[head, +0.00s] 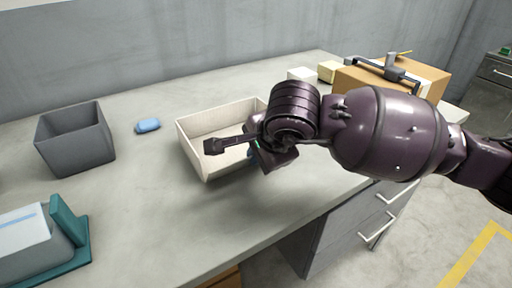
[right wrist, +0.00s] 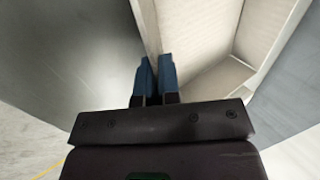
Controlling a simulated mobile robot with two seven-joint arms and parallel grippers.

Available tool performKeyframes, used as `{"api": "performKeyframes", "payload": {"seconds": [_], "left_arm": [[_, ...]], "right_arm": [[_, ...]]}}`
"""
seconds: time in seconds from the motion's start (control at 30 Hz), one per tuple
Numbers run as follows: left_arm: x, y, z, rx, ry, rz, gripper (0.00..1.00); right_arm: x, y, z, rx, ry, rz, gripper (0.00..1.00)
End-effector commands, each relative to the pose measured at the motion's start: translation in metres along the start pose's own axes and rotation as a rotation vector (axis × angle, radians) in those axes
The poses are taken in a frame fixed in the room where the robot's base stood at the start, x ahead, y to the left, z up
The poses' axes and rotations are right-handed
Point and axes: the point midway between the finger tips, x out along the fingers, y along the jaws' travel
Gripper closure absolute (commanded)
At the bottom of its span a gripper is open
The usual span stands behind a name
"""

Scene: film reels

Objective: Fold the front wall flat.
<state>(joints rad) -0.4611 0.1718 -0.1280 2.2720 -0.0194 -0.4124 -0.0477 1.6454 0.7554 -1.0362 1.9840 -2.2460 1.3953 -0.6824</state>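A cream open box (head: 222,118) stands on the table in the middle of the head view. Its near front wall (head: 228,166) is upright and partly hidden behind my right gripper (head: 245,150), which is at the near right side of the box. In the right wrist view the right gripper (right wrist: 156,68) has its two blue-tipped fingers close together, with a thin gap. The fingertips are at a pale box wall (right wrist: 146,22), with the box inside (right wrist: 215,85) to the right. I cannot tell whether they touch the wall. My left gripper is not in view.
A dark grey bin (head: 75,140) and a blue soap-like object (head: 147,125) lie left of the box. A teal holder (head: 68,225) is at the lower left. A cardboard box (head: 350,82) and small pale blocks (head: 301,74) stand behind my arm. The table front is clear.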

Motion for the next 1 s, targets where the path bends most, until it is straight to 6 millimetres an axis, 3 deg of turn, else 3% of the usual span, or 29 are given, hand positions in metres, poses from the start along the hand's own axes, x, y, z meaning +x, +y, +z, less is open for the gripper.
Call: {"api": "performKeyframes", "payload": {"seconds": [0.63, 0.8, 1.0], "left_arm": [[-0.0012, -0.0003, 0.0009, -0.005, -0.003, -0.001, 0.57], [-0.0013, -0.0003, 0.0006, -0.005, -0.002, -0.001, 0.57], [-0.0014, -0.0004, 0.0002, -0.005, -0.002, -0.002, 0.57]], "right_arm": [[0.0011, 0.0039, -0.0003, 0.001, 0.001, -0.06, 1.0], [0.001, 0.0039, -0.0003, 0.001, 0.001, -0.06, 0.72], [0.0006, 0.0036, -0.0002, 0.0, 0.001, -0.061, 0.7]]}}
